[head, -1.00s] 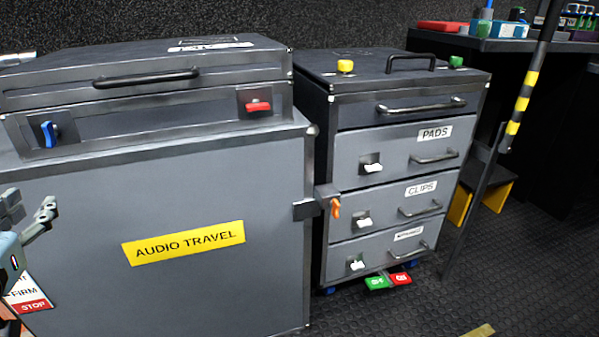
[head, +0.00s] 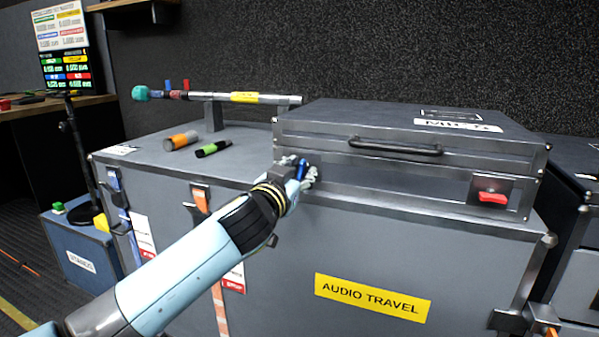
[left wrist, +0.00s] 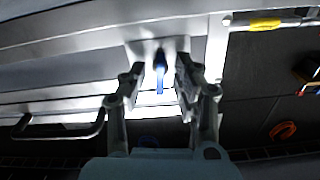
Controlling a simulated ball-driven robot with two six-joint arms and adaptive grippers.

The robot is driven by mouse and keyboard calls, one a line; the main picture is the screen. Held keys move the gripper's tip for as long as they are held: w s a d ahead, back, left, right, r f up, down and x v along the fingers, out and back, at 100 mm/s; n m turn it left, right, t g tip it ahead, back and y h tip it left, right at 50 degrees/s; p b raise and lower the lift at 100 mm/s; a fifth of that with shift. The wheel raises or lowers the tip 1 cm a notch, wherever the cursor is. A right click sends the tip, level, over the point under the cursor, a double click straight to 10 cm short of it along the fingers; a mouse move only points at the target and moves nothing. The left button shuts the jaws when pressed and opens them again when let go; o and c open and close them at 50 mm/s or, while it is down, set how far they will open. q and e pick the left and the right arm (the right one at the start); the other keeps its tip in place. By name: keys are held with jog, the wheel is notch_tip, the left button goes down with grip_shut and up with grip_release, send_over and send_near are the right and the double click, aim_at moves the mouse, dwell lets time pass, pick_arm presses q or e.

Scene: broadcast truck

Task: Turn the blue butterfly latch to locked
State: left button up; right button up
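The blue butterfly latch (head: 302,169) is on the left end of the front of the flat grey case that lies on the larger audio travel case (head: 373,298). My left gripper (head: 298,176) is at this latch and partly hides it in the head view. In the left wrist view, the blue latch (left wrist: 160,70) lies between the two fingertips (left wrist: 160,78), with a gap on each side. The fingers are open and not closed on it. The latch wing runs up and down in that view. My right gripper is not in view.
A red latch (head: 491,197) is at the right end of the same case front, and a black handle (head: 395,147) is between them. An orange roll (head: 181,141), a green-ended tube (head: 213,148) and a long pole (head: 240,97) on a stand are to the left.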

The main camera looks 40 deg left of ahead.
pick_arm(q)
grip_shut()
jog(key=shift+r, duration=0.1)
